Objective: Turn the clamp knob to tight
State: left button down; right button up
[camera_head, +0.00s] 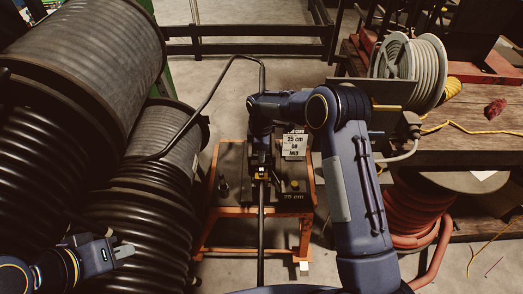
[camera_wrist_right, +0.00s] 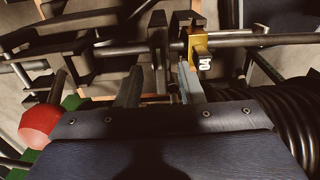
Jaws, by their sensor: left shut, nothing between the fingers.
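A crimping bench with a dark top and orange frame (camera_head: 302,228) stands in the middle of the head view, with a dark hose (camera_head: 261,222) running along it. My right gripper (camera_head: 262,166) points down over the clamp area there. In the right wrist view its fingers (camera_wrist_right: 160,90) are apart, with a black clamp part (camera_wrist_right: 160,42) just beyond the gap. A yellow piece marked 04 (camera_wrist_right: 198,48) sits beside it on the hose. I cannot tell which part is the clamp knob, or whether a finger touches it. My left gripper (camera_head: 124,252) is shut and empty at lower left.
Large black hose reels (camera_head: 75,65) fill the left side. A wooden workbench (camera_head: 470,140) with a pale hose reel (camera_head: 425,75) is at right. A red ball (camera_wrist_right: 38,124) shows at left in the wrist view.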

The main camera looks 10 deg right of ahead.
jog(key=shift+f, duration=0.35)
grip_shut()
